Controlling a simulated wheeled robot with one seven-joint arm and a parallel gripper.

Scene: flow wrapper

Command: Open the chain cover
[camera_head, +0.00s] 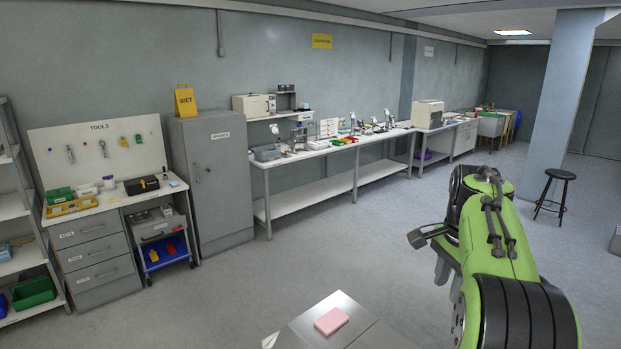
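A shiny metal top (296,333) shows at the bottom edge of the view, with a flat pink block (331,321) lying on it. It may be part of the flow wrapper, but most of it is cut off by the frame. I cannot make out the chain cover in this view. My green and black arm is at the lower right. My gripper (441,268) shows only in part, as grey finger-like parts pointing down beside the arm, above and to the right of the metal top and apart from it. Whether it is open or shut is not clear.
A long workbench (316,151) with instruments runs along the back wall. A grey cabinet (215,185) and a tool bench (92,208) stand at the left. A black stool (558,176) stands by the pillar (556,110) at the right. The floor between is clear.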

